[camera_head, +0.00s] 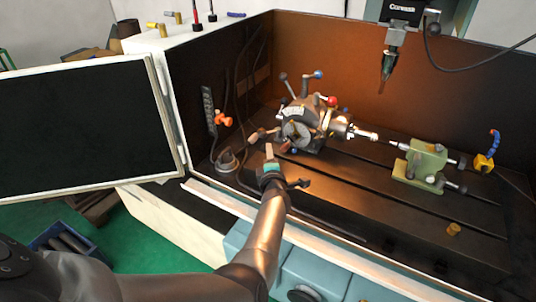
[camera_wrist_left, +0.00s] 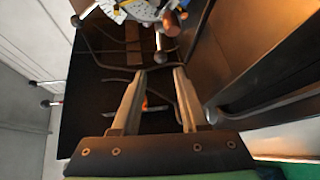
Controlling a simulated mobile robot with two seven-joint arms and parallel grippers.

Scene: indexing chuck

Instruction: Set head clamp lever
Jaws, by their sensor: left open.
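The indexing head (camera_head: 300,117) with its chuck stands on the slotted machine table (camera_head: 365,180). It carries several ball-ended levers, including a red-knobbed one (camera_head: 332,101) and a blue-knobbed one (camera_head: 318,75). I cannot tell which is the clamp lever. My left gripper (camera_head: 269,152) is at the near-left side of the head, open. In the left wrist view, its two fingers (camera_wrist_left: 158,75) are apart, with nothing seen held. A ball-ended lever (camera_wrist_left: 160,54) lies just beyond the fingertips, near the graduated white dial (camera_wrist_left: 138,9). My right gripper is not in view.
A green tailstock (camera_head: 420,165) stands to the right on the table. A spindle with a tool (camera_head: 388,65) hangs above. An orange-knobbed stand (camera_head: 222,119) is at the left, and dark enclosure walls close the back and left. The front side is open.

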